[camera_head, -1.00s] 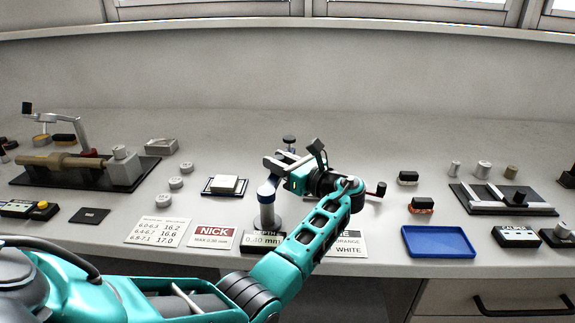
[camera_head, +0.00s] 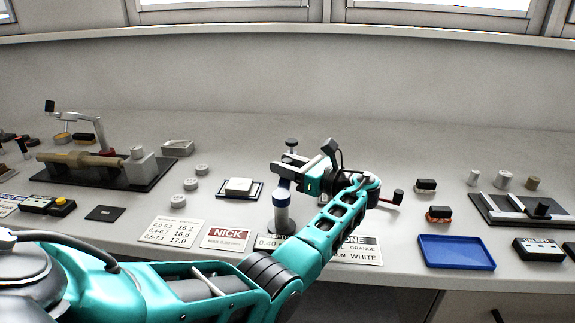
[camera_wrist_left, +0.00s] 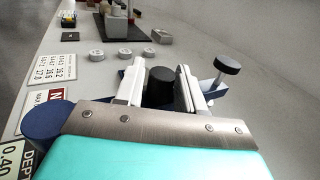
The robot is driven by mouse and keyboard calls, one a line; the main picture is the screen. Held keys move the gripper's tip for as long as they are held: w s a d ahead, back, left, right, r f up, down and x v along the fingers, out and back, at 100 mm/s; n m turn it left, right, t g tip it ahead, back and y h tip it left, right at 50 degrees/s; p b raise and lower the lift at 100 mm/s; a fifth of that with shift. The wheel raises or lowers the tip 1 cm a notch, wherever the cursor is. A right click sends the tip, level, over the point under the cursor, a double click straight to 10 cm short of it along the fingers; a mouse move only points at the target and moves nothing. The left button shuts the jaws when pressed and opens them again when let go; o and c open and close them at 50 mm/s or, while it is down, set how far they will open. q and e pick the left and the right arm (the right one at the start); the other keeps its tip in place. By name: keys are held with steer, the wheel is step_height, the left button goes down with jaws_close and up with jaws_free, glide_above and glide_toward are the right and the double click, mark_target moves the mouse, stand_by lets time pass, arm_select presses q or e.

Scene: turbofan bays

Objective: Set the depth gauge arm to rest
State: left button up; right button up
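The depth gauge is in the middle of the bench in the head view. It has an upright post with a blue collar (camera_head: 282,195) and a dark knob (camera_head: 291,142) above. My left gripper (camera_head: 287,168) is at its upper part and hides much of the gauge arm. In the left wrist view the two pale fingers (camera_wrist_left: 160,88) stand apart on either side of a black cylinder (camera_wrist_left: 160,87). A narrow gap seems to show at the right finger. A black disc on a metal stem (camera_wrist_left: 228,64) is just right of the fingers. My right gripper is not in view.
A white block on a dark tray (camera_head: 240,187) lies left of the post, with several grey discs (camera_head: 191,184) beyond. Cards (camera_head: 226,238) lie along the front edge. A blue tray (camera_head: 456,252) and dark blocks (camera_head: 438,214) are to the right. The bench behind is clear.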

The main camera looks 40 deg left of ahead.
arm_select(q)
steer(key=shift+o, duration=0.9)
steer(key=w+d+b, duration=0.1)
steer(key=d, duration=1.2)
